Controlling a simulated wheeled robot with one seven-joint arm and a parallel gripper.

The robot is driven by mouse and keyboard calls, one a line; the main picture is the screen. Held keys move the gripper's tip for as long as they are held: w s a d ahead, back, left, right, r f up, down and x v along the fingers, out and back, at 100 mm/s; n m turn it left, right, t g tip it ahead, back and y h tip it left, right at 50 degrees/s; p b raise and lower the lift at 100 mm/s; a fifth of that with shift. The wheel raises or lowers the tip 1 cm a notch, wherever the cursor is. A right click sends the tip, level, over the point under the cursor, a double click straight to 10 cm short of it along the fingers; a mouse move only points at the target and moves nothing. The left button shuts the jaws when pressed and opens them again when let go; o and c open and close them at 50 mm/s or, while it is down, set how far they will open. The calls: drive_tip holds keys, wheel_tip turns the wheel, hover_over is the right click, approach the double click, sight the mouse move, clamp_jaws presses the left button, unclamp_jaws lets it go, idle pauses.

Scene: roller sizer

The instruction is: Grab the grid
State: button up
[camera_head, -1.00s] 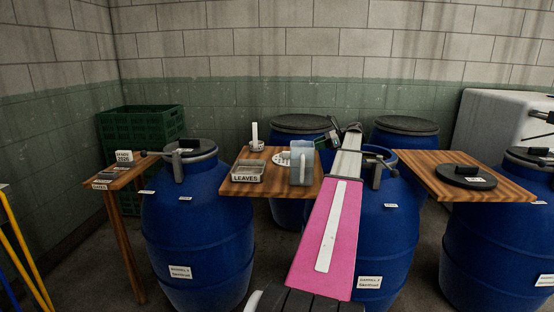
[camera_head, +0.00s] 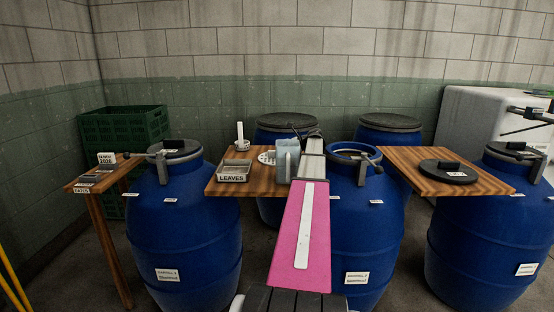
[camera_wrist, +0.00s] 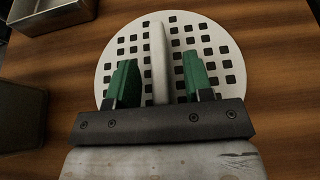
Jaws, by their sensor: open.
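The grid is a round white plate with square holes (camera_wrist: 215,50), lying on the wooden board; a pale upright handle (camera_wrist: 158,60) stands at its middle. In the wrist view my gripper (camera_wrist: 158,85) is over the grid, its two green fingers open on either side of the handle, with gaps on both sides. Whether the fingertips touch the plate I cannot tell. In the head view only the left edge of the grid (camera_head: 265,157) shows; a grey jug and my arm hide the rest.
A grey jug (camera_head: 288,160) stands close beside the grid. A metal tray labelled LEAVES (camera_head: 234,171) and a small white upright item (camera_head: 241,140) are on the same board (camera_head: 262,187). An open blue barrel (camera_head: 365,225) stands right of my arm. A dark lid (camera_head: 448,173) lies on the right board.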

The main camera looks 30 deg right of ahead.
drive_tip(key=shift+w+a+f, duration=0.15)
drive_tip(key=shift+a, duration=0.15)
clamp_jaws()
